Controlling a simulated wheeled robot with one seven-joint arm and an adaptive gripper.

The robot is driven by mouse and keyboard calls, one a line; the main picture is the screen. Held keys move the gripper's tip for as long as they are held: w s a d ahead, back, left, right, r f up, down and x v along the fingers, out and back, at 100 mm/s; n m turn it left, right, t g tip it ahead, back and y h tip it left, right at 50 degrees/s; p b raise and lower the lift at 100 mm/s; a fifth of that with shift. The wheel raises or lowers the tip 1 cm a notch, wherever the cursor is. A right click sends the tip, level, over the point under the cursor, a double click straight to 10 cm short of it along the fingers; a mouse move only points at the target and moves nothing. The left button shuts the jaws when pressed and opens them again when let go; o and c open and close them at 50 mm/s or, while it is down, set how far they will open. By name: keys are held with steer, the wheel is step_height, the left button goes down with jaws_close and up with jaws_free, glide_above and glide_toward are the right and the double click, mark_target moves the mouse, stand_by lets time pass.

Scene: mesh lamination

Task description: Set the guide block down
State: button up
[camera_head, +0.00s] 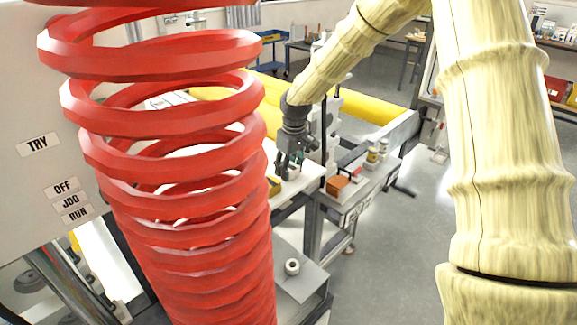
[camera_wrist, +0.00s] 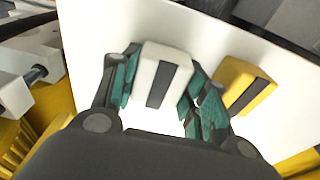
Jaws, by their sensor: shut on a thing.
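A white block with a dark stripe (camera_wrist: 160,80), which I take to be the guide block, sits between the teal-padded fingers of my gripper (camera_wrist: 160,95). The gripper is shut on it. Below is a flat white surface (camera_wrist: 90,40); I cannot tell whether the block touches it. A yellow block with a dark stripe (camera_wrist: 245,85) lies on that surface just right of the fingers, apart from the held block. In the head view, my gripper (camera_head: 290,165) points down close over the white tabletop (camera_head: 305,183). The held block is not clear there.
An orange box (camera_head: 337,183) and small jars (camera_head: 375,155) stand on the bench to the right. A large red coil (camera_head: 185,180) hides much of the left in the head view. A yellow roller (camera_head: 355,108) lies behind. Open floor (camera_head: 400,250) shows at right.

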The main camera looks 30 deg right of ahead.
mark_target(292, 167)
steer(key=shift+f, duration=0.1)
steer(key=o, duration=1.1)
steer(key=shift+f, duration=0.1)
steer(key=r+b, duration=0.1)
steer(key=r, duration=0.3)
steer(key=r+b, duration=0.1)
steer(key=r, duration=0.3)
steer(key=s+r+b, duration=0.1)
steer(key=r, duration=0.3)
steer(key=shift+s+d+r, duration=0.1)
steer(key=shift+d+r, duration=0.05)
steer(key=shift+d, duration=0.05)
